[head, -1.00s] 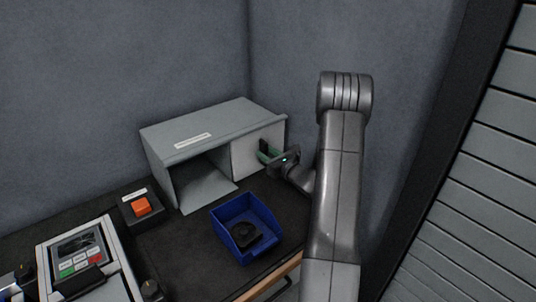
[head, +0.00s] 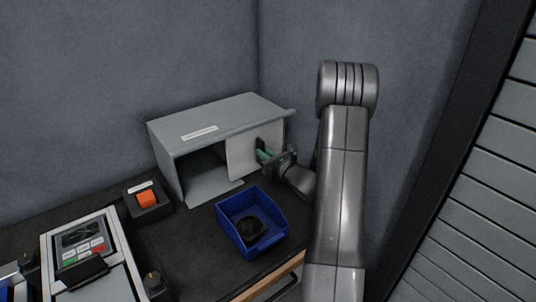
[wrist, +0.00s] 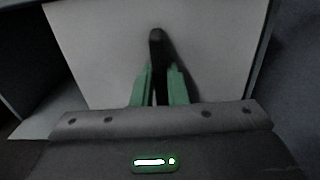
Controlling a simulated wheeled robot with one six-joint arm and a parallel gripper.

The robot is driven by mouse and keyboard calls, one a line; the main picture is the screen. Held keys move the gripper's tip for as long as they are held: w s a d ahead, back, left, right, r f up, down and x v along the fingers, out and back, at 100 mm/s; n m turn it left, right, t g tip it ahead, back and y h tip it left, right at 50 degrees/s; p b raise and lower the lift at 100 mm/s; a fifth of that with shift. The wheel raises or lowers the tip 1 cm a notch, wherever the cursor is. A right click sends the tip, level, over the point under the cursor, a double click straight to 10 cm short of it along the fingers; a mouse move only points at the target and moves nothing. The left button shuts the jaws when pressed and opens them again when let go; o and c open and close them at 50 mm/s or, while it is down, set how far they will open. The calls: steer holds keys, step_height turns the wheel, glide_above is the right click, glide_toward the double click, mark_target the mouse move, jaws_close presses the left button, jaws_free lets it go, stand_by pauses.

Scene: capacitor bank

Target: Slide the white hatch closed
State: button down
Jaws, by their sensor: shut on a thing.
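The white hatch (head: 241,156) is an upright panel across the right part of the front of a grey box (head: 222,118). The left part of the box front is open and dark inside. My gripper (head: 266,156) is at the hatch's right side, its green fingers shut on the hatch's dark handle (head: 261,144). In the wrist view, the fingers (wrist: 160,86) close around the upright dark handle (wrist: 157,45), with the white hatch (wrist: 100,50) behind. The lower part of the handle is hidden between the fingers.
A blue bin (head: 236,231) holding a black round part (head: 250,228) stands in front of the box. An orange button (head: 147,198) on a dark base and a control panel (head: 85,250) are to the left. Walls stand behind.

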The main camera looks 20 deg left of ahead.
steer(key=c, duration=1.4)
jaws_free()
steer(key=shift+c, duration=0.2)
steer(key=b+v, duration=0.2)
steer(key=v, duration=1.2)
